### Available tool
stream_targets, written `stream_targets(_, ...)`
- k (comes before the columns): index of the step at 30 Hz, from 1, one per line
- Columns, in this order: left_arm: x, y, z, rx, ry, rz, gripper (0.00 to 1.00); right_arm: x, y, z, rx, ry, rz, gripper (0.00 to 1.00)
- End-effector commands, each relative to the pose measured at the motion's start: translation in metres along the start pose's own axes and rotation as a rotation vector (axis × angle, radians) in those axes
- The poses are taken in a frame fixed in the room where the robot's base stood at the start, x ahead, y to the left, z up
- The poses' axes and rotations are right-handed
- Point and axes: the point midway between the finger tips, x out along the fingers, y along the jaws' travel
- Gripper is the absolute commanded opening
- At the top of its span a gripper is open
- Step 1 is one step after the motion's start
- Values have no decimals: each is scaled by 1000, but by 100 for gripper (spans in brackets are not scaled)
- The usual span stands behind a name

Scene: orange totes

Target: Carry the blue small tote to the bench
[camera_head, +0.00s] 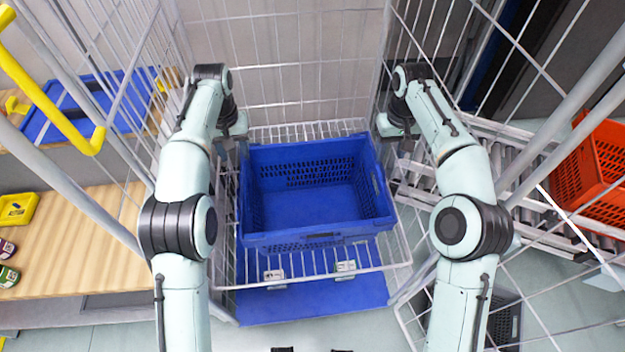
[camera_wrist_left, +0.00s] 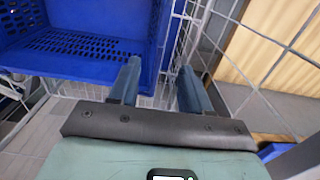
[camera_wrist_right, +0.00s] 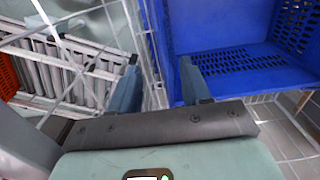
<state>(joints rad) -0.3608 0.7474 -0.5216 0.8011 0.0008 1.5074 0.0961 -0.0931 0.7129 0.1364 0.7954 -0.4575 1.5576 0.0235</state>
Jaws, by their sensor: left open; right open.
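The blue small tote (camera_head: 315,238) is empty and sits upright on a wire shelf inside a wire cage trolley in the head view. My left gripper (camera_head: 236,128) is open at the tote's left side; in the left wrist view its fingers (camera_wrist_left: 158,90) are apart, one close beside the tote wall (camera_wrist_left: 160,35). My right gripper (camera_head: 388,128) is open at the tote's right side; in the right wrist view its fingers (camera_wrist_right: 160,88) are apart, one close against the tote wall (camera_wrist_right: 172,50). I cannot tell whether either finger touches the tote.
A wooden bench (camera_head: 80,240) stands left of the cage, with a yellow bin (camera_head: 17,208) and small items at its left. Cage mesh walls rise on both sides. A roller conveyor (camera_head: 480,165) and an orange tote (camera_head: 597,175) lie to the right. A blue base panel (camera_head: 310,303) is below the shelf.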

Motion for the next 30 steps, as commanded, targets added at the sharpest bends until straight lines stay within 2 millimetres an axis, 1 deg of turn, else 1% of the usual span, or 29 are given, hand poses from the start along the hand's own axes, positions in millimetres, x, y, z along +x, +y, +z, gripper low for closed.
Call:
stream_targets(10, 0, 0, 0, 0, 0, 0, 48, 0, 0, 0, 0, 0, 0, 48)
stream_targets(14, 6, 0, 1, 1, -3, 0, 48, 6, 0, 1, 0, -3, 1, 48)
stream_targets(17, 17, 0, 1, 1, -5, -1, 48, 17, 0, 1, 0, -4, 1, 48)
stream_targets(19, 29, 0, 2, 1, -5, 0, 48, 29, 0, 1, -1, -4, 0, 48)
stream_targets(30, 101, 0, 1, 0, -3, -1, 48, 101, 0, 1, 0, -3, 1, 48)
